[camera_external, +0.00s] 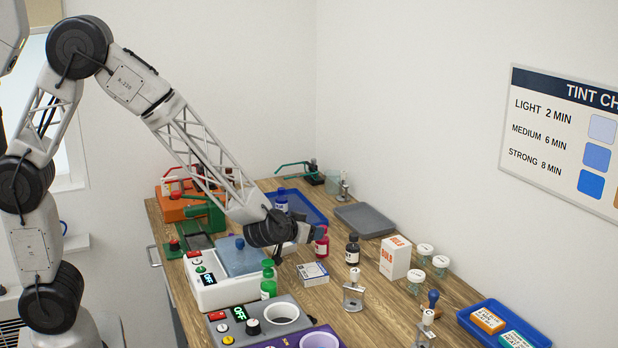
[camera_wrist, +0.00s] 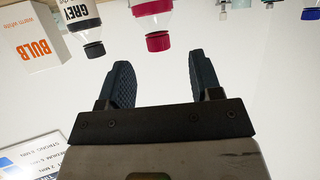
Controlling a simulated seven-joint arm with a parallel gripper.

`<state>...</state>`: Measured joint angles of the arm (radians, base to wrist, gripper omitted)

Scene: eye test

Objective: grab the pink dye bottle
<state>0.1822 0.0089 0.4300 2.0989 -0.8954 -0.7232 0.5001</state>
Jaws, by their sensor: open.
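The pink dye bottle (camera_external: 322,246) stands upright on the wooden table, just beyond the end of my arm in the external view. In the wrist view, which looks upside down, the pink bottle (camera_wrist: 153,14) shows at the top with its dark pink cap pointing down. My gripper (camera_wrist: 160,75) is open and empty, its two dark fingers apart. The bottle lies ahead of the fingertips, roughly in line with the gap between them. In the external view my gripper (camera_external: 311,232) is small and partly unclear beside the bottle; I cannot tell the exact distance.
A black-capped grey dye bottle (camera_external: 352,251) and a bulb box (camera_external: 395,258) stand right of the pink bottle. A small flat box (camera_external: 312,273) lies in front. A green bottle (camera_external: 268,281), a white machine (camera_external: 222,284) and a blue tray (camera_external: 312,216) are nearby.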

